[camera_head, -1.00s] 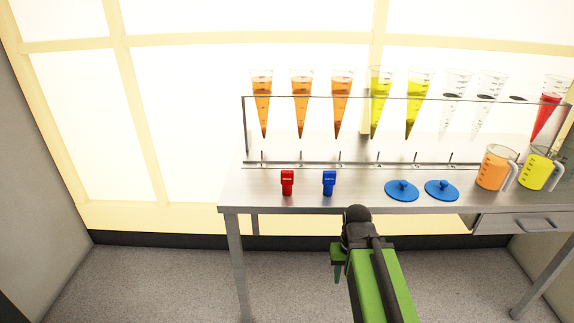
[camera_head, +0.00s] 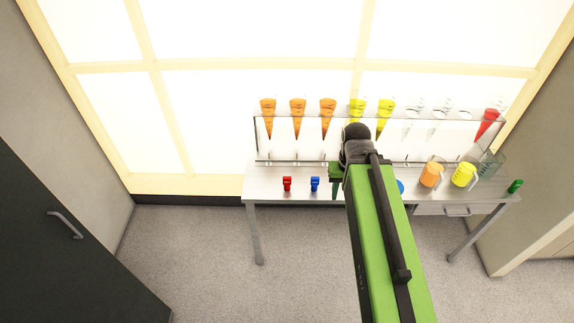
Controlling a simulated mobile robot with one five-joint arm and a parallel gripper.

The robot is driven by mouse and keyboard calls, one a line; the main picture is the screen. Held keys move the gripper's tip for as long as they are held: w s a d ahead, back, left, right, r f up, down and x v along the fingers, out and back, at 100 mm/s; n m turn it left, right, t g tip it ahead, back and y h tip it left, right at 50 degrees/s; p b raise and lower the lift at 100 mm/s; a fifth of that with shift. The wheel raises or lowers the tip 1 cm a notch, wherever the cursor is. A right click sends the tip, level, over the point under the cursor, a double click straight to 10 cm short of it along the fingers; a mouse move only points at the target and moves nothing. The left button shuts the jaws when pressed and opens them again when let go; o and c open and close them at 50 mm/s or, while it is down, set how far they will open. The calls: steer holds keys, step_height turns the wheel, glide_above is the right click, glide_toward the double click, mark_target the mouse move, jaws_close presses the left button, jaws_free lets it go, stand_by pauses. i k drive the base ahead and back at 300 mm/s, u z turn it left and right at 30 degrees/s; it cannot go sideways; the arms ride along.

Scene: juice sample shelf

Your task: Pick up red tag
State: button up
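The red tag (camera_head: 287,184) stands on the metal table (camera_head: 262,181), near its left front edge. A blue tag (camera_head: 315,184) stands just to its right. My green arm reaches up from the bottom of the picture, its dark joint showing in front of the shelf. A small green part of my gripper (camera_head: 336,180) shows at the left of that joint, right of the blue tag in the picture and apart from the red tag. Its fingers are too small and partly hidden, so I cannot tell whether they are open. The red tag is fully visible.
A rack (camera_head: 256,140) holds several cones of orange, yellow and red juice. Jugs of orange (camera_head: 430,176) and yellow (camera_head: 463,176) juice stand at the right, with a green object (camera_head: 515,186) at the end. My arm mostly covers the blue lids. Floor before the table is clear.

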mark_target(286, 181)
steer(key=z, duration=0.65)
steer(key=i, duration=0.25)
steer(key=u, duration=5.15)
steer(key=i, duration=0.1)
steer(key=z, duration=1.65)
steer(key=k, duration=0.2)
steer(key=u, duration=1.6)
steer(key=k, duration=1.6)
steer(key=i, duration=0.45)
steer(key=u, duration=0.15)
